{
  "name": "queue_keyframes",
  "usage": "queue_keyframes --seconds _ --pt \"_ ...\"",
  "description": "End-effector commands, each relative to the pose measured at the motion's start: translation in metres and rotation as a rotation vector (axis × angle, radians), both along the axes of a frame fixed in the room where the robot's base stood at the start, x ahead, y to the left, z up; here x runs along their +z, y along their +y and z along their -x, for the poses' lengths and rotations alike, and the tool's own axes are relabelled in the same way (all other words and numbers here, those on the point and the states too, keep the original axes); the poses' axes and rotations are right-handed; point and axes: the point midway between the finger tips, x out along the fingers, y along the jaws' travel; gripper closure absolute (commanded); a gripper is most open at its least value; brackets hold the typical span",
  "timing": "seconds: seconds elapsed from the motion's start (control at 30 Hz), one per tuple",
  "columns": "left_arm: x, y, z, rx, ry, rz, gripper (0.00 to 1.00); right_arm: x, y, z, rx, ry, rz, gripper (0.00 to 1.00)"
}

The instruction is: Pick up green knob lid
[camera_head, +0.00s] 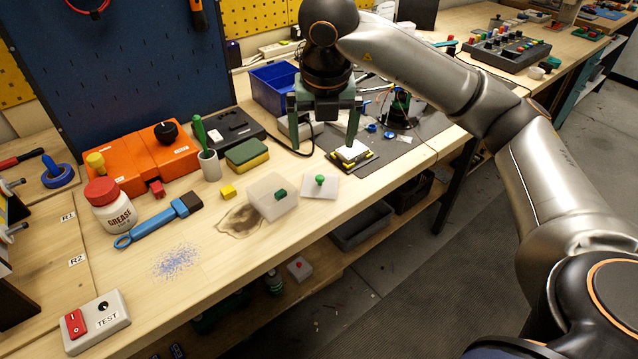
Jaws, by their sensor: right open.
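The green knob lid (329,190) is a pale, flat square with a round green knob on top. It lies on the wooden bench near the front edge, just right of a whitish box (266,191) with a green piece on its side. My right gripper (327,148) points down with its two greenish fingers spread apart and nothing visible between them. In the picture it is above and behind the lid, apart from it. The lid is fully in view. My left gripper is not in view.
A white block on a black and yellow base (352,154) stands close to my right gripper's fingertip. A blue bin (272,88) stands behind. The front-centre bench is mostly clear.

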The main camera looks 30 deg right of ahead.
Motion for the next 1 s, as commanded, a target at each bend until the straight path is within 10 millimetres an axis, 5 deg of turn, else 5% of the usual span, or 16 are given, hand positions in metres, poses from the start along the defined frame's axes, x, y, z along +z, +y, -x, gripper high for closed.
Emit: queue_keyframes --seconds 0.2,0.7,1.0 --pt "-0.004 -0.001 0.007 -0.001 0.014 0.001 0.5 -0.041 -0.005 -0.008 0.003 0.005 -0.002 0.0" --pt "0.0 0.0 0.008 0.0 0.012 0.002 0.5 -0.097 -0.005 -0.014 0.005 0.005 -0.003 0.0" --pt "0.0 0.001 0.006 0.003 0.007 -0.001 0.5 -0.11 -0.006 -0.018 0.007 0.002 -0.003 0.0"
